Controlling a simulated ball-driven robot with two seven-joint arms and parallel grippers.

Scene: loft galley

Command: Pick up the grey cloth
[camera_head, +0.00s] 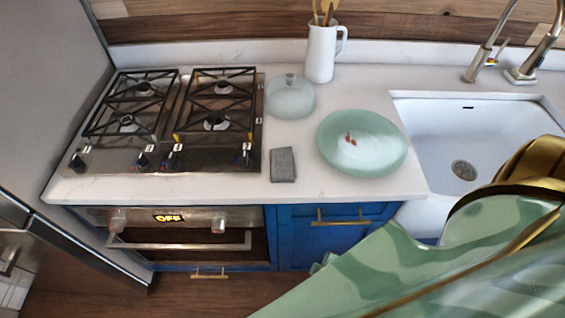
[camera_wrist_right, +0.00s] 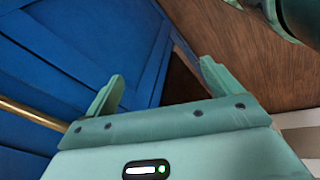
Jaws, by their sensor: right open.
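The grey cloth (camera_head: 283,164) lies folded on the white counter between the stove and the pale green plate, close to the counter's front edge. In the head view my right arm fills the lower right, in front of the sink, and hides part of the cabinet and floor. My right gripper (camera_wrist_right: 158,88) shows in the right wrist view with its two green fingers apart and nothing between them. It is beside the blue cabinet front, above the wooden floor, away from the cloth. My left gripper is not in view.
A gas stove (camera_head: 165,118) stands left of the cloth. A pale green plate (camera_head: 385,135) with small red items is to the right. A glass dome (camera_head: 289,96) and white pitcher (camera_head: 321,52) stand behind. The sink (camera_head: 440,125) is at the right. A brass cabinet handle (camera_head: 343,217) sticks out below.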

